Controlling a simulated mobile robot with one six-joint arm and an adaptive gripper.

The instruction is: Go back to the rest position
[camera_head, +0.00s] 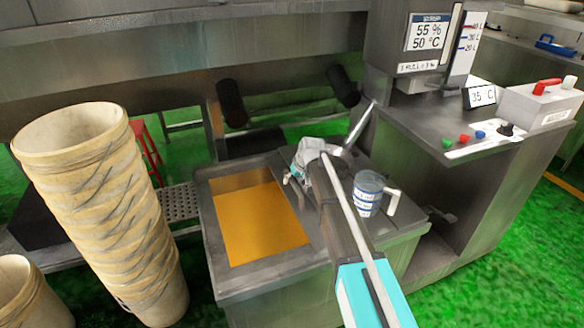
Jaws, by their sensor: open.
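My gripper (302,177) is at the end of my arm, above the right edge of the tank with orange liquid (258,222). Its fingers are small in the picture, point down and left, and look apart with nothing between them. My arm reaches in from the bottom right and hides part of the tank's ledge. A clear measuring jug (368,194) with a white handle and blue-white labels stands on the ledge just right of my arm. The gripper is apart from the jug.
A tall stack of cream buckets (105,215) stands at the left, with another bucket (28,298) in front. A steel control cabinet (440,165) with buttons and a display (428,33) stands at the right. A metal pipe (358,125) slants behind my gripper. Green floor is clear at the lower right.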

